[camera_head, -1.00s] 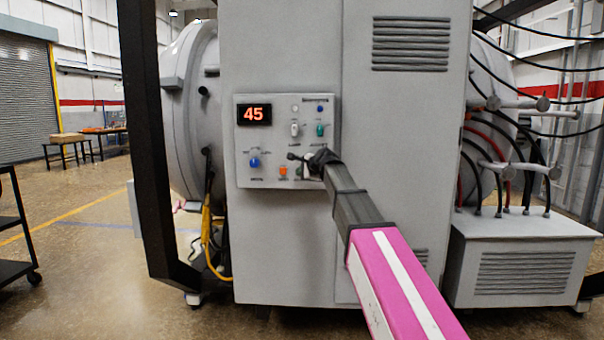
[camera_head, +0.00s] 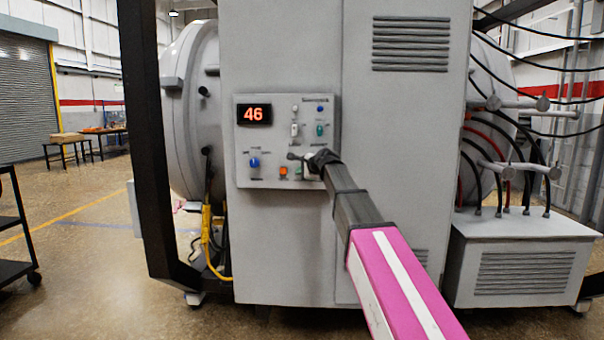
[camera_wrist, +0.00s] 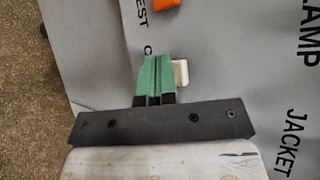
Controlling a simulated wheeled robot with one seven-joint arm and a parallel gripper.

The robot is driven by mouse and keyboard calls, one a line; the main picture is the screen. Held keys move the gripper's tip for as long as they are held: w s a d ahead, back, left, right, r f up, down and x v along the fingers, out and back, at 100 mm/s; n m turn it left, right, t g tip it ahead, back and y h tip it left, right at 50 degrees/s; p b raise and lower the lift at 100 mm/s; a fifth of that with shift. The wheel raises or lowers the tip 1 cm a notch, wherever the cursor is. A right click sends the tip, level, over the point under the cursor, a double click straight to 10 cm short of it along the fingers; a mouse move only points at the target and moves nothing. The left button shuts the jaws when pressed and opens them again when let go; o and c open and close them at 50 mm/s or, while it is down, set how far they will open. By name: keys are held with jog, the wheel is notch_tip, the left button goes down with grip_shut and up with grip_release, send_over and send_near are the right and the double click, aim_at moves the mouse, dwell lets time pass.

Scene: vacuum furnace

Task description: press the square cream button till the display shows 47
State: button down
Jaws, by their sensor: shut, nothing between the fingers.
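The display (camera_head: 254,114) on the control panel reads 46 in red-orange digits. In the wrist view the square cream button (camera_wrist: 181,72) shows just right of my gripper's green fingertips (camera_wrist: 154,62). The fingers are shut together with nothing between them. They overlap the button's left side in that view, and I cannot tell whether they touch it.
The grey panel (camera_head: 243,145) carries an orange button (camera_head: 283,171), a blue knob (camera_head: 254,162), a white switch (camera_head: 295,130), a teal control (camera_head: 320,130) and a small blue button (camera_head: 320,109). A black frame post (camera_head: 146,130) stands to the left.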

jog(key=shift+s, duration=0.65)
jog(key=s, duration=0.5)
jog(key=shift+a, duration=0.1)
dwell(0.6)
jog(key=s+d+f+n+g+h, duration=0.1)
jog(key=s+d+f+n, duration=0.15)
jog(key=f, duration=0.65)
jog(key=s+d+f+n+g+h, duration=0.1)
jog(key=s+d+f+h, duration=0.2)
jog(key=f, duration=0.6)
jog(key=s+d+f+n+g+h, duration=0.1)
jog(key=s+d+f+n+g, duration=0.1)
jog(key=s+d+f, duration=0.4)
jog(key=s+d+f+n+g+h, duration=0.1)
jog(key=s+d+f+n+g, duration=0.2)
jog(key=s+f, duration=0.8)
jog(key=s+d+f+n+g+h, duration=0.2)
jog(key=s+d+f+n, duration=0.3)
jog(key=s+d+f, duration=0.4)
notch_tip(320, 180, down, 4)
jog(key=shift+s+r+n+g, duration=0.15)
jog(key=shift+n+g, duration=0.2)
jog(key=shift+g, duration=0.25)
